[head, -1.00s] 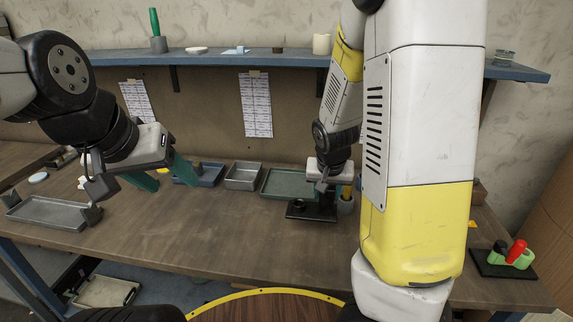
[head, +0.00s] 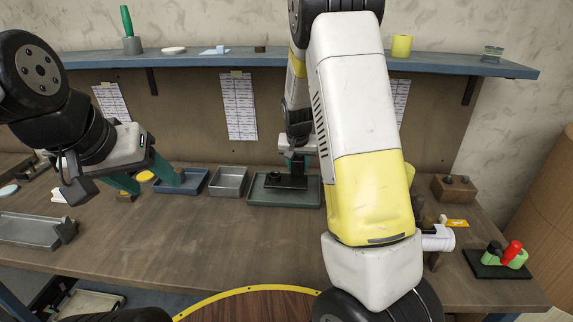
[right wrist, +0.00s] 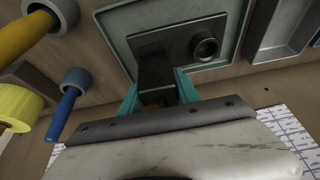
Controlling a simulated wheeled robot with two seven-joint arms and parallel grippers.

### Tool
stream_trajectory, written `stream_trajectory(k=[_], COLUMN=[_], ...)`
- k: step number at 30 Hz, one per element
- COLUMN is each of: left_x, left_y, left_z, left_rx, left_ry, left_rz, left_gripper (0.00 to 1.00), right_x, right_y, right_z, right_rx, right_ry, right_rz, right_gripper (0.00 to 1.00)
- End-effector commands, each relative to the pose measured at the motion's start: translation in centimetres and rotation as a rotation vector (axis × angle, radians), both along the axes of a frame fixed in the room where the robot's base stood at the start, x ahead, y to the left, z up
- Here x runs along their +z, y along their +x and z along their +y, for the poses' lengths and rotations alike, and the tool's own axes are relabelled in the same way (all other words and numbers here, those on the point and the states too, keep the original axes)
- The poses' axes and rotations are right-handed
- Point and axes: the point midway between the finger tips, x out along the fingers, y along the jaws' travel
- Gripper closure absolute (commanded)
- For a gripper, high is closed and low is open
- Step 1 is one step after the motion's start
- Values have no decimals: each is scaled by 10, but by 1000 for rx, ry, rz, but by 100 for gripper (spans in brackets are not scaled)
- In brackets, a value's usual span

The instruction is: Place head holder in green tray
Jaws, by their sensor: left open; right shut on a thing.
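The head holder (head: 284,181), a dark block with a round black ring, is over the green tray (head: 257,198) at the back of the table. In the right wrist view the holder (right wrist: 178,46) overlaps the floor of the green tray (right wrist: 118,45); I cannot tell whether it touches. My right gripper (head: 298,163) is shut on the holder's near end, its green fingers on both sides in the right wrist view (right wrist: 158,92). My left gripper (head: 147,183) is open and empty above the table at the left. My right arm hides part of the table.
A grey tray (head: 230,183) and a blue tray (head: 190,188) stand left of the green tray. Another grey tray (head: 28,232) is at far left. A stand with red and green pieces (head: 508,256) is at right. A shelf (head: 190,59) runs above. The table's middle is clear.

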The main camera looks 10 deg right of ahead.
Motion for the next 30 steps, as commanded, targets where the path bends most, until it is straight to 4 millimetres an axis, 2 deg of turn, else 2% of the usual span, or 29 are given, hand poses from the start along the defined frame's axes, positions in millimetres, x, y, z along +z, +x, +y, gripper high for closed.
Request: stream_trajectory(k=[6,13,25,26,28,30], left_x=[0,0,0,0,0,0], left_y=[0,0,0,0,0,0], left_z=[0,0,0,0,0,0], left_rx=[0,0,0,0,0,0], left_ry=[0,0,0,0,0,0], left_rz=[0,0,0,0,0,0], left_gripper=[42,42,42,42,42,42], right_x=[-1,-35,-40,-40,-40,-40], right_y=[16,14,15,14,14,14], right_z=[1,1,1,1,1,1], right_rx=[0,1,1,1,1,1], right_ry=[1,0,0,0,0,0], right_rz=[-1,3,0,1,1,1], right_gripper=[100,100,100,56,42,40])
